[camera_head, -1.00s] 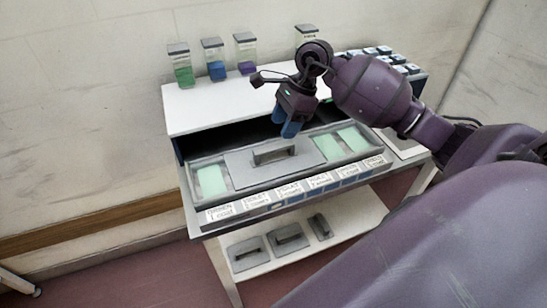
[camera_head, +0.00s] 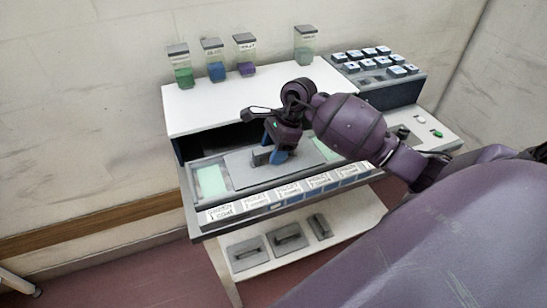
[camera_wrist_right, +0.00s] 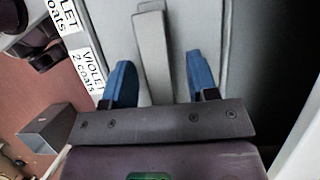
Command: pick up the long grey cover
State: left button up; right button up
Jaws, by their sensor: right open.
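The long grey cover (camera_head: 240,174) lies flat across the middle of the long tray, with a raised bar handle on top. My right gripper (camera_head: 269,156) is open, with blue fingers pointing down at the cover's handle. In the right wrist view the handle (camera_wrist_right: 152,55) lies between the open fingers (camera_wrist_right: 160,68), with a gap on each side. It is not gripped there. The head view mostly hides the handle behind the gripper. My left gripper is not in view.
The tray shows a pale green section (camera_head: 211,181) at left; my arm covers its right part. Labels (camera_head: 290,190) line the front. Jars (camera_head: 215,70) stand on the white top (camera_head: 215,105). A button panel (camera_head: 380,75) is at right. Smaller lidded pieces (camera_head: 288,237) lie on the lower shelf.

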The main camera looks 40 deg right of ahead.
grip_shut()
jog(key=shift+r, duration=0.15)
